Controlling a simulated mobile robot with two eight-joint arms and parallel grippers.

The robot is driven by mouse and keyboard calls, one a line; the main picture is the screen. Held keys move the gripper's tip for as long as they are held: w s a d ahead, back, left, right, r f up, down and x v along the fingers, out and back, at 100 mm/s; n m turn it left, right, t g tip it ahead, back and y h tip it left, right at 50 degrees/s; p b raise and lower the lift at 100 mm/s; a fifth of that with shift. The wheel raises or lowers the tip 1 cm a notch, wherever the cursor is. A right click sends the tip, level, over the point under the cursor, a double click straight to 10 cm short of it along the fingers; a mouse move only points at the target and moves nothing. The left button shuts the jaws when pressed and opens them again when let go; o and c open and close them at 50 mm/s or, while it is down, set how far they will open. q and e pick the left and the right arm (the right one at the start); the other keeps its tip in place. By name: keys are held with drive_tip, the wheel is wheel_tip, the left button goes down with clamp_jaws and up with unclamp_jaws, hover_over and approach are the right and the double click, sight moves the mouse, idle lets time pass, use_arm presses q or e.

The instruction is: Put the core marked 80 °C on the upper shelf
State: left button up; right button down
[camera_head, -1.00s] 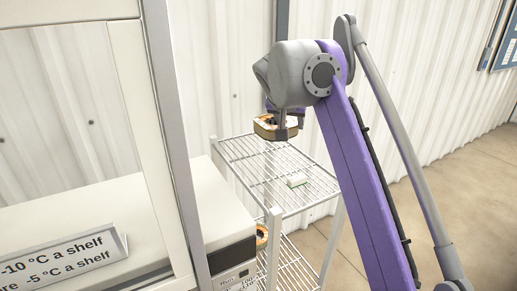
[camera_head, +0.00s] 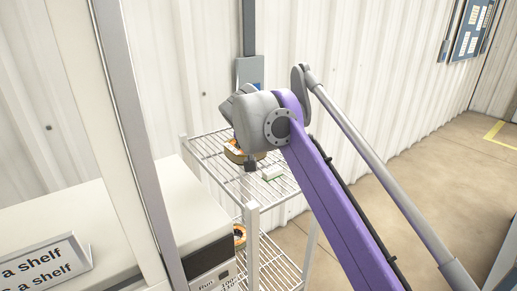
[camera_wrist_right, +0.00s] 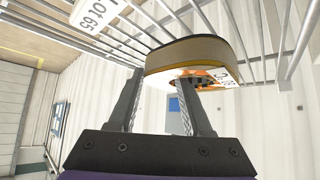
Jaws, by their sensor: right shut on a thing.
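My right gripper (camera_head: 249,163) is shut on an orange and tan ring-shaped core (camera_head: 236,152), low over the upper wire shelf (camera_head: 206,153). In the right wrist view the core (camera_wrist_right: 205,57) sits at the fingertips of my gripper (camera_wrist_right: 164,82), close to the shelf wires. Its white label is partly cut off, so I cannot read 80 °C. I cannot tell whether the core touches the shelf. Another orange core (camera_head: 239,236) stands on the lower shelf (camera_head: 270,272), partly hidden by the rack post. My left gripper is out of view.
A small white and green block (camera_head: 272,174) lies on the upper shelf near the held core. A white tag (camera_wrist_right: 96,13) shows in the wrist view. A light-coloured machine (camera_head: 190,215) stands left of the rack, with a sign (camera_head: 45,268) and a frame post (camera_head: 135,130).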

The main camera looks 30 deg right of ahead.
drive_tip(key=shift+f, duration=0.15)
drive_tip(key=c, duration=0.8)
unclamp_jaws()
drive_tip(key=shift+f, duration=0.1)
drive_tip(key=o, duration=0.5)
drive_tip(key=shift+c, duration=0.2)
